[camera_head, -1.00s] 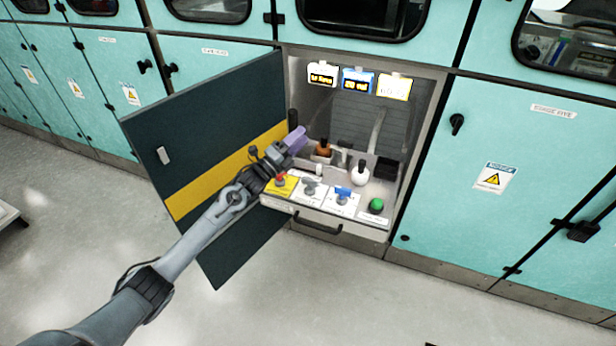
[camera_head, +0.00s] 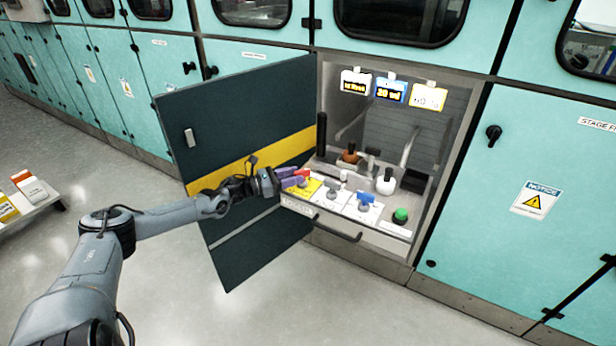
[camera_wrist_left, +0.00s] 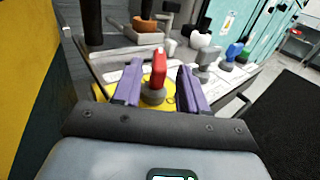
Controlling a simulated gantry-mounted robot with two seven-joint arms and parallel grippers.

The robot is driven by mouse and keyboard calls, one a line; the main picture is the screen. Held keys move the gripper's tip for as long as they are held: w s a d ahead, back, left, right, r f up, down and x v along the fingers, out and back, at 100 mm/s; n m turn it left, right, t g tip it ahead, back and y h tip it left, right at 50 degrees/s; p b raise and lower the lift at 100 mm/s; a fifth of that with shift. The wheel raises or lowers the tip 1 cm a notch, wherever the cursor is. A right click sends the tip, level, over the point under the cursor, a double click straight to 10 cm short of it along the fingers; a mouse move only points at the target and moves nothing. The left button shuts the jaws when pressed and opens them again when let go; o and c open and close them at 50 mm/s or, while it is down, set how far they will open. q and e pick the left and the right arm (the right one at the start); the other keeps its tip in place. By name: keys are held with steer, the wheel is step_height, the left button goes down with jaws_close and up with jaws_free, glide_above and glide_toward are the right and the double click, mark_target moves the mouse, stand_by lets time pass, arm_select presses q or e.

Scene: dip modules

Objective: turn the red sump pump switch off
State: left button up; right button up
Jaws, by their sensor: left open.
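The red switch (camera_wrist_left: 158,68) stands on a yellow plate (camera_wrist_left: 112,91) in the left wrist view, with a grey round base under its red handle. My left gripper (camera_wrist_left: 158,84) is open, with one purple finger on each side of the switch and a visible gap to each. In the head view the gripper (camera_head: 293,178) is at the left end of the control panel, and the red switch (camera_head: 303,173) shows just past its fingers, partly hidden. My right gripper is not in view.
Brown and white knobs (camera_head: 386,183) stand behind. The open dark door (camera_head: 235,120) is close on the left. Three small displays (camera_head: 390,90) hang above.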

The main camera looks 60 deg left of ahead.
mark_target(307, 176)
arm_select(q)
steer(key=b+x, duration=0.1)
steer(key=x, duration=0.2)
steer(key=shift+a+b, duration=0.1)
steer(key=shift+b, duration=0.25)
steer(key=shift+b+x, duration=0.6)
steer(key=shift+x, duration=0.6)
